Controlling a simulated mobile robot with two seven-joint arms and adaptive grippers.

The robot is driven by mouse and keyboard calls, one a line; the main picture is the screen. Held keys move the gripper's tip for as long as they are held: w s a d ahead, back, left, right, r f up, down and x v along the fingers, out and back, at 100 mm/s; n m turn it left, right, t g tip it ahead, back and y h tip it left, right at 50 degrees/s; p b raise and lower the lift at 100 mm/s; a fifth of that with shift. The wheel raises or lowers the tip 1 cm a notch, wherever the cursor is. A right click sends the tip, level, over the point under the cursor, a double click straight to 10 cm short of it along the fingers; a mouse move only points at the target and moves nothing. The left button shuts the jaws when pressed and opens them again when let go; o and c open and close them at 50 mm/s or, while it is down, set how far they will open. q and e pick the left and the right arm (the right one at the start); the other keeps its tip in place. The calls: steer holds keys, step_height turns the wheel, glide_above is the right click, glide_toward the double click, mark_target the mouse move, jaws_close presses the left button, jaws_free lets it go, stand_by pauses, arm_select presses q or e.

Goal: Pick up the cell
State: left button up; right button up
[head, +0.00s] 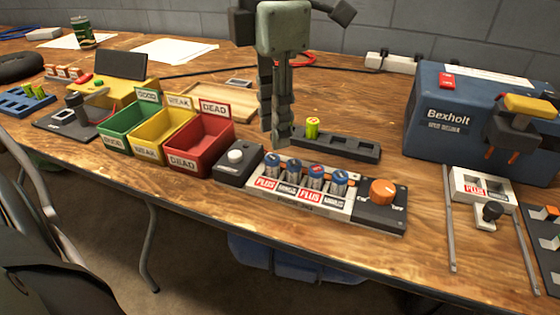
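A yellow-green cell (312,127) stands upright in the black slotted tray (350,147) behind the charger. Several blue-topped cells (314,175) sit in a row in the white charger (256,190), above red and white PLUS and MINUS labels. My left gripper (275,138) points down just left of the yellow-green cell in the picture, behind the charger. Its two fingers nearly line up in this view, so their gap is unclear. I see nothing held between them. My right gripper is not in view.
Green, yellow and red bins (203,145) stand left of the charger, with a black button box (237,162) between. The charger has an orange knob (383,191). A blue Bexholt box (450,125) stands at the right.

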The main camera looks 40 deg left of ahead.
mark_target(272, 158)
arm_select(q)
steer(key=f, duration=0.5)
steer(key=shift+s+a, duration=0.1)
steer(key=shift+s, duration=0.25)
steer(key=shift+w+f, duration=0.1)
steer(key=shift+f, duration=0.3)
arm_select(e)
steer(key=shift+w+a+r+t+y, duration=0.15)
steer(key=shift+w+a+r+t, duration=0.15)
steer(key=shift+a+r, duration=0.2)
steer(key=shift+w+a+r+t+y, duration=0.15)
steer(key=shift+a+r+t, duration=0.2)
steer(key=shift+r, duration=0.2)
arm_select(q)
jaws_close()
